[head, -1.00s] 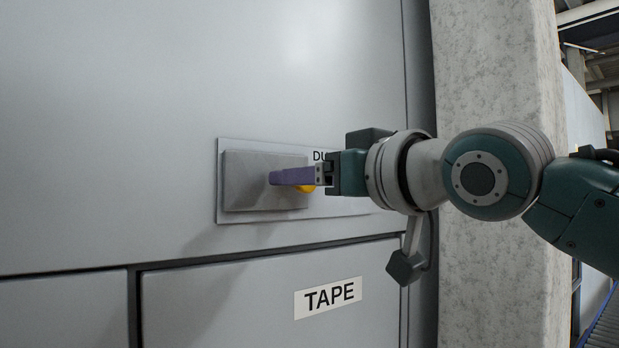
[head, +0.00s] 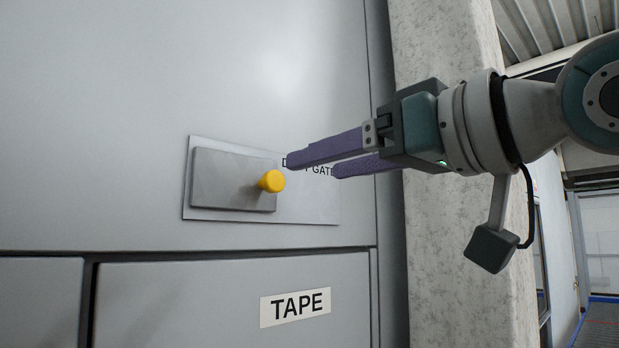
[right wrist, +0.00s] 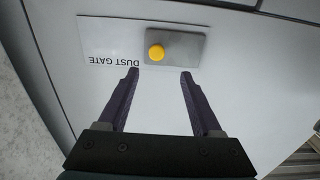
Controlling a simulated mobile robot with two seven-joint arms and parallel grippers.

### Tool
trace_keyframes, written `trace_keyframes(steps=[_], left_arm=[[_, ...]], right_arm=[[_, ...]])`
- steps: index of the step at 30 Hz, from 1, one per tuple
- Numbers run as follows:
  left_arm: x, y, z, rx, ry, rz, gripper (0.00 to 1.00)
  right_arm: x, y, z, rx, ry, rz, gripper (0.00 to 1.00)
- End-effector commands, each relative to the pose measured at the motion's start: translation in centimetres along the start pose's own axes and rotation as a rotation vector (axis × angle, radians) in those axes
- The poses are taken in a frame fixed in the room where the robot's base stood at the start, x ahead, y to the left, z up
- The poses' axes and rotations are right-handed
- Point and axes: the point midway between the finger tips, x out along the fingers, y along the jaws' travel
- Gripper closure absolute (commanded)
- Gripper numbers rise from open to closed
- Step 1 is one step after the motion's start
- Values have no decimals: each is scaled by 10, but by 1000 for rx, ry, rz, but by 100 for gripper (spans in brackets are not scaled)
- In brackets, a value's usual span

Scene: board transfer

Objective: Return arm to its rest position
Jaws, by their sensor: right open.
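My right gripper (head: 312,162) is open and empty in the head view, with its two purple fingers pointing left. It is apart from the wall panel, above and to the right of a yellow knob (head: 271,181). The knob sticks out of a grey block (head: 228,180) on a plate partly covered by my fingers. In the right wrist view, the fingers (right wrist: 160,72) are spread, with the knob (right wrist: 156,52) ahead of the gap between them. The plate reads "DUST GATE" in that view. My left gripper is not in view.
A drawer front labelled TAPE (head: 295,306) lies below the plate. A concrete column (head: 455,250) stands right of the grey cabinet, behind my right arm. An open passage (head: 604,325) shows at the far right.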

Motion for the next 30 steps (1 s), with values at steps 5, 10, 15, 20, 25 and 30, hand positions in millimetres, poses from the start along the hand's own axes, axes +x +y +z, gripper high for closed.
trace_keyframes(steps=[5,10,15,20,25,30], left_arm=[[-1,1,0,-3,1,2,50],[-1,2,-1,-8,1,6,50],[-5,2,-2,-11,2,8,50],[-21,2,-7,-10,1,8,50],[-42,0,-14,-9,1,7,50],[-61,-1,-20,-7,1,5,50]], right_arm=[[0,0,-1,0,1,0,34],[0,0,-1,0,1,0,34],[0,0,12,10,-30,10,34],[-12,1,71,49,-180,69,34],[-57,-3,162,110,-440,179,34],[-137,-17,241,177,-749,292,34]])
